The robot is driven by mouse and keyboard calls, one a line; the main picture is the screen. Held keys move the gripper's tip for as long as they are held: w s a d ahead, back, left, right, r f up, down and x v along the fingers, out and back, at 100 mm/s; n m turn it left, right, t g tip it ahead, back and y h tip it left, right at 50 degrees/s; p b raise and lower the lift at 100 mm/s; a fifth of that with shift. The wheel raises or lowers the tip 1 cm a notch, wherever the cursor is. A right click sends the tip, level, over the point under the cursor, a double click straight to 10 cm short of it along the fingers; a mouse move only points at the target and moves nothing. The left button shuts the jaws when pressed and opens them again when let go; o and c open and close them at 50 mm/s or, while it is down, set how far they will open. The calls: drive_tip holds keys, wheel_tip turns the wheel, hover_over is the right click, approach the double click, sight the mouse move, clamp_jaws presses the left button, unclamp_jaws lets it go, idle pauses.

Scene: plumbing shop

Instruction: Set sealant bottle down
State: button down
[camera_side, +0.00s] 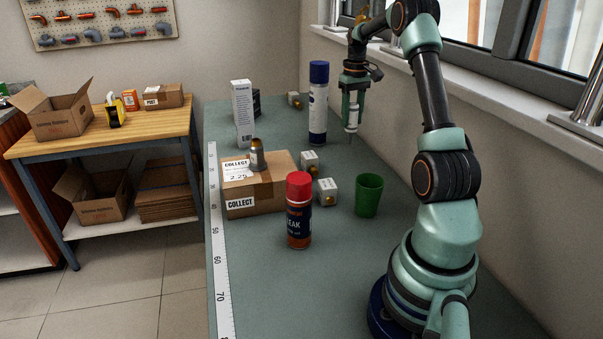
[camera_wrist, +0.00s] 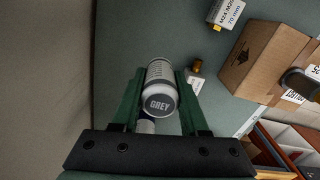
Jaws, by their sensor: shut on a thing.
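The sealant bottle (camera_side: 352,116) is a slim white and grey tube with a narrow nozzle pointing down. My gripper (camera_side: 353,98) is shut on it and holds it upright over the far right part of the bench, near the window wall. In the wrist view the bottle (camera_wrist: 161,88) lies between the green fingers of my gripper (camera_wrist: 155,100), its round end marked GREY facing the camera. I cannot tell whether the nozzle tip touches the bench.
On the bench (camera_side: 265,290) stand a blue-capped can (camera_side: 318,105), a tall white box (camera_side: 242,112), a cardboard box (camera_side: 262,195) with a small bottle (camera_side: 257,155) on top, a red-capped can (camera_side: 298,215) and a green cup (camera_side: 369,196). Small white boxes (camera_side: 327,191) stand between them.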

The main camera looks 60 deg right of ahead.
wheel_tip(320, 180, down, 11)
drive_tip(key=shift+r, duration=0.15)
idle(0.5)
drive_tip(key=shift+c, duration=2.1)
unclamp_jaws()
